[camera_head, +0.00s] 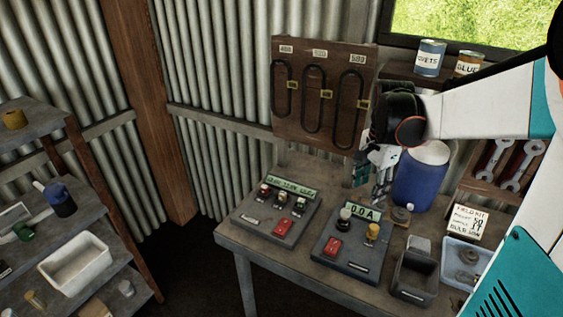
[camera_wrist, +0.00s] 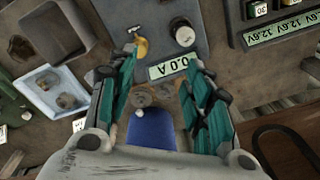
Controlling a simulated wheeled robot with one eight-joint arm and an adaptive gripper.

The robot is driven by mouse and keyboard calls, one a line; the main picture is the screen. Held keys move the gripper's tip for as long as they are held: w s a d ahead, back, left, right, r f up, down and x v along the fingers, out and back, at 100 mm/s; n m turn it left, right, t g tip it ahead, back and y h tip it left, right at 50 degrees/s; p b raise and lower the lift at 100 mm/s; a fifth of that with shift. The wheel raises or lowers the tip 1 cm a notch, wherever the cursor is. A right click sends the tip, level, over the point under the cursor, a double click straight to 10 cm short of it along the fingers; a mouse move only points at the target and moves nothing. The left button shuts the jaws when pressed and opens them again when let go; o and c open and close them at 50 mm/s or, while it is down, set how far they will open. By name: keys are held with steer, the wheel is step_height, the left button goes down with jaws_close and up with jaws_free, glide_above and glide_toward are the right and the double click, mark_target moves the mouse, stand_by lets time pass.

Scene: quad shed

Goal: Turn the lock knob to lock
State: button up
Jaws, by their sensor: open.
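A grey control box (camera_head: 318,238) with a green "0.0A" display (camera_head: 362,213) sits on the bench. On it are a dark round knob with a pale top (camera_head: 344,216), a yellow knob (camera_head: 373,231) and a red switch (camera_head: 332,246). No lock label is readable, so I cannot tell which knob is the lock knob. The wrist view shows the dark knob (camera_wrist: 183,32), the yellow knob (camera_wrist: 141,48) and the display (camera_wrist: 174,66). My gripper (camera_head: 371,184) is open and empty above the back of the box. Its fingertips (camera_wrist: 159,62) are apart, touching neither knob.
A second box (camera_head: 283,213) with a display and several buttons stands left. A blue container (camera_head: 421,178) stands behind right. A dark open bin (camera_head: 413,278) and a pale tray (camera_head: 463,261) are at right. A board (camera_head: 322,135) with hanging loops stands behind.

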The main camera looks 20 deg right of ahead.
mark_target(375, 227)
steer(key=d+f+b, duration=0.1)
steer(key=f, duration=0.3)
steer(key=s+d+f+m+b, duration=0.1)
steer(key=f, duration=0.4)
steer(key=s+d+f+m+b, duration=0.1)
steer(key=f, duration=0.4)
steer(key=shift+s+d+f+g+b, duration=0.2)
steer(key=shift+d+g+b, duration=0.1)
steer(key=shift+g+b, duration=0.1)
steer(key=c, duration=1.1)
